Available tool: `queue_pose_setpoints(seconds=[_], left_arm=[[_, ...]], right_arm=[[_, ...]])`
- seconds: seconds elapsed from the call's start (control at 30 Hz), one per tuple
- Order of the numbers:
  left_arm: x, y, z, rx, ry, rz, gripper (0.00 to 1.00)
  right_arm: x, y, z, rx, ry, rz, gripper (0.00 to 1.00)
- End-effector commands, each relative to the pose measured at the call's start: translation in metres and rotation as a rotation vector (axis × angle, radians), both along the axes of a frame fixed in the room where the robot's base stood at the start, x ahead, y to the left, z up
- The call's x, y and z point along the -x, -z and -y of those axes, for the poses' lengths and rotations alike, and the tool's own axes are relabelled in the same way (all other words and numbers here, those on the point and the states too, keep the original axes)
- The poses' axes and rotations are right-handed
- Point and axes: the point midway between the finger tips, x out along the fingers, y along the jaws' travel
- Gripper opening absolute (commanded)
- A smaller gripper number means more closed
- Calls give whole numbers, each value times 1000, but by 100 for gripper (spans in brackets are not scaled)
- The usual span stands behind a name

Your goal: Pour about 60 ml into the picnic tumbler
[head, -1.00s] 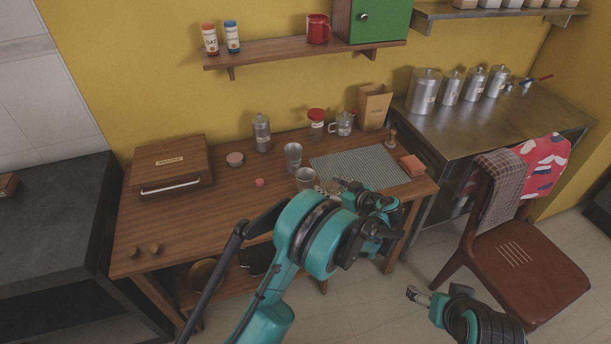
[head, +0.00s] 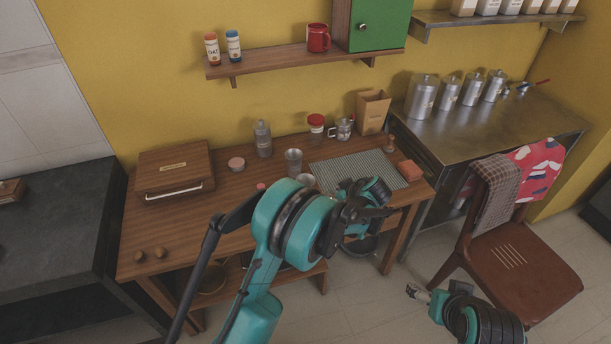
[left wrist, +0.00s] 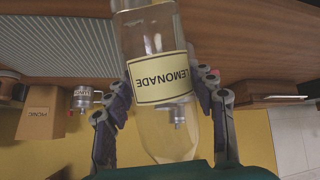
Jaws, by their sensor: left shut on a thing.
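A clear glass bottle labelled LEMONADE (left wrist: 160,75) with pale liquid stands out in the left wrist view, between the two fingers of my left gripper (left wrist: 163,97). The gripper is shut on it. In the head view my left gripper (head: 364,203) is over the table's front right part, and the bottle is hidden by the arm. Two grey metal cups stand on the table left of it: one cup (head: 294,160) in full view, the other (head: 306,180) partly covered by my arm. I cannot tell which is the picnic tumbler. My right gripper (head: 416,292) is low, away from the table; its fingers are too small to judge.
A ribbed grey mat (head: 355,168) lies on the table's right. Behind are a grey bottle (head: 263,139), a red-lidded jar (head: 316,126), a glass mug (head: 342,129) and a paper bag (head: 372,111). A wooden box (head: 174,168) is at left. A chair (head: 515,260) stands at right.

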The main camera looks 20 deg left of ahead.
Motion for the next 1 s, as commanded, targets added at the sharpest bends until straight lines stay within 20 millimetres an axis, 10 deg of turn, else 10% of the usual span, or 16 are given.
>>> queue_pose_setpoints(seconds=[1.0], left_arm=[[12,23,29,609,-2,-254,15]], right_arm=[[0,-49,0,0,0,0,79]])
